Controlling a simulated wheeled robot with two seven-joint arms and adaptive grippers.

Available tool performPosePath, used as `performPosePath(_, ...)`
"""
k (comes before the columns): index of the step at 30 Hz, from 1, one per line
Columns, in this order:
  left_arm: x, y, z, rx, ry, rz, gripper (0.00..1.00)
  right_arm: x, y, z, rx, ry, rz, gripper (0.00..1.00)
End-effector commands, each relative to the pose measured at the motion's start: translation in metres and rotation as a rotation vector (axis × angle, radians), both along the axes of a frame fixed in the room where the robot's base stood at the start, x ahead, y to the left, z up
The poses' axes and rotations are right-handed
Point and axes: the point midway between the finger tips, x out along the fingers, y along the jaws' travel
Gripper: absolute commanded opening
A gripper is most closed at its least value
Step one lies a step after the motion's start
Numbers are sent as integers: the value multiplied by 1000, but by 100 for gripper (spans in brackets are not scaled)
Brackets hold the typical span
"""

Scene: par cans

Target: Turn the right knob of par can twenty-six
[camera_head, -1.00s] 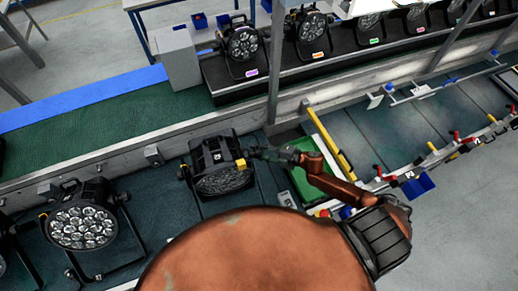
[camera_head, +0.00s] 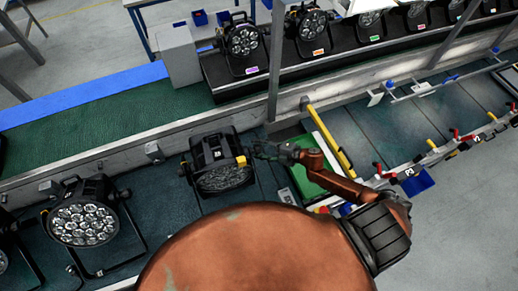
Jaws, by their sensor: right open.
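A black par can (camera_head: 220,163) with a round lens face of several lamps stands on the dark conveyor, tilted toward me. A yellow mark shows on its right side, where the right knob would be; the knob itself is too small to make out. The number on its housing is not readable. My right gripper (camera_head: 262,150) is open, just to the right of that side and close to the yellow mark. I cannot tell whether it touches. My left gripper is not in view.
Another par can (camera_head: 82,218) stands to the left on the conveyor. A green tray (camera_head: 318,165) and a yellow bar (camera_head: 331,141) lie right of my gripper. More par cans (camera_head: 242,42) line the rear conveyor behind a metal rail.

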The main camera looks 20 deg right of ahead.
Motion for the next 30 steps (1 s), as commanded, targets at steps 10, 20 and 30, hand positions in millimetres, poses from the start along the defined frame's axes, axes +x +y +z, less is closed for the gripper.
performPosePath(10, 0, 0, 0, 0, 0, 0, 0, -29, -26, 12, -3, 2, -1, 50)
performPosePath(20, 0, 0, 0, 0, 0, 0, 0, -73, -66, 33, -1, 2, -1, 50)
performPosePath(30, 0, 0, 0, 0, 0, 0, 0, -85, -76, 40, 0, 0, 0, 50)
